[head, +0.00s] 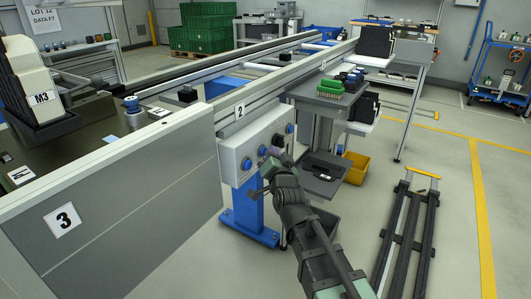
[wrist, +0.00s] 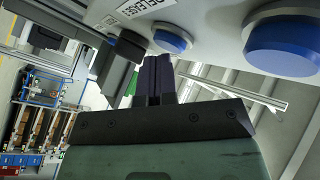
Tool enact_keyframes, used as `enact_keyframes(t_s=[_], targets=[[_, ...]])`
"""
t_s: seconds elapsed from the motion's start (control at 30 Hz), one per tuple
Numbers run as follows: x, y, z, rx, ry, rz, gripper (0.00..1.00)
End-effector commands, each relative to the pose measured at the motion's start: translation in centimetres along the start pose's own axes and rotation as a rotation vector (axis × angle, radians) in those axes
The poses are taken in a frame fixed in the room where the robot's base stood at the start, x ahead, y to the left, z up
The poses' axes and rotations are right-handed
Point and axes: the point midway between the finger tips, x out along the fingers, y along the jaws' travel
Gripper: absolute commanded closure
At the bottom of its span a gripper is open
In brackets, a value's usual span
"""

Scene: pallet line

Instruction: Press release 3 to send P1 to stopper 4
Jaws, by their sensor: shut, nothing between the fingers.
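A white control panel (head: 236,150) on the side of the line carries several blue buttons, among them a left one (head: 246,164) and a right one (head: 289,128). My gripper (head: 270,163) is at the panel's front, partly covering it. In the wrist view its dark fingers (wrist: 154,72) are shut and empty, just below a blue button (wrist: 172,40) and a black knob (wrist: 128,46). I cannot tell whether they touch. A larger blue button (wrist: 285,42) is at right. A label reading "RELEASE" (wrist: 150,8) is cut off at its number. I cannot identify P1 or stopper 4.
A sign "3" (head: 64,218) is on the grey guard at left, and a sign "2" (head: 239,110) is above the panel. A yellow bin (head: 356,166) and a dark rail frame (head: 408,235) are on the floor at right. A side shelf (head: 325,185) stands right of the panel.

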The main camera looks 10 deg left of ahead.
Motion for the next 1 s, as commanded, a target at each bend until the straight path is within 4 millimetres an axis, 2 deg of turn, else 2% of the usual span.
enact_keyframes(t_s=[0.53, 1.0], targets=[[0.1, -0.1, 0.1, 0.001, 0.0, 0.0, 1.0], [-1.1, 0.8, -0.8, 0.0, 0.0, 0.0, 1.0]])
